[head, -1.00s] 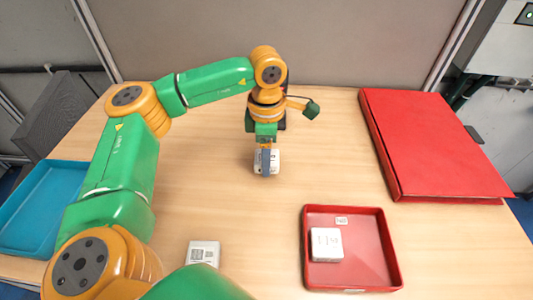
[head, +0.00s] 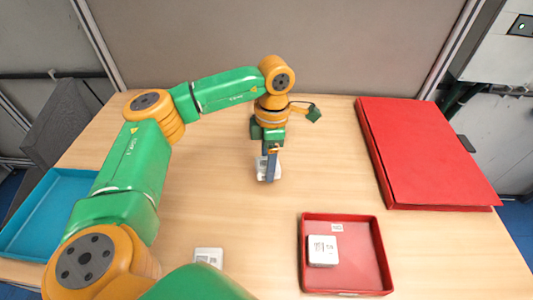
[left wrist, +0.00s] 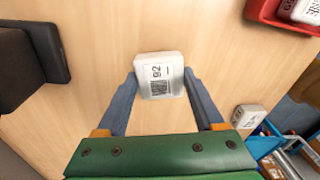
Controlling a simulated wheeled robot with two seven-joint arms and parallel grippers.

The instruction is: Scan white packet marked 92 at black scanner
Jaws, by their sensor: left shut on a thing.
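My left gripper (head: 268,166) is shut on the white packet marked 92 (head: 262,171), near the middle of the table. In the left wrist view the packet (left wrist: 158,75) sits between the two grey-blue fingertips (left wrist: 160,76). Its face with the number 92 and a square code is turned to the wrist camera. The black scanner (left wrist: 38,58) shows at the left of that view, apart from the packet. In the head view my left arm and gripper hide most or all of the scanner. My right gripper is in neither view.
A red tray (head: 386,270) with one white packet (head: 323,251) is at the front right. Another white packet (head: 208,256) lies at the front edge. A blue tray (head: 45,215) is at the left and a big red box (head: 425,150) at the right.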

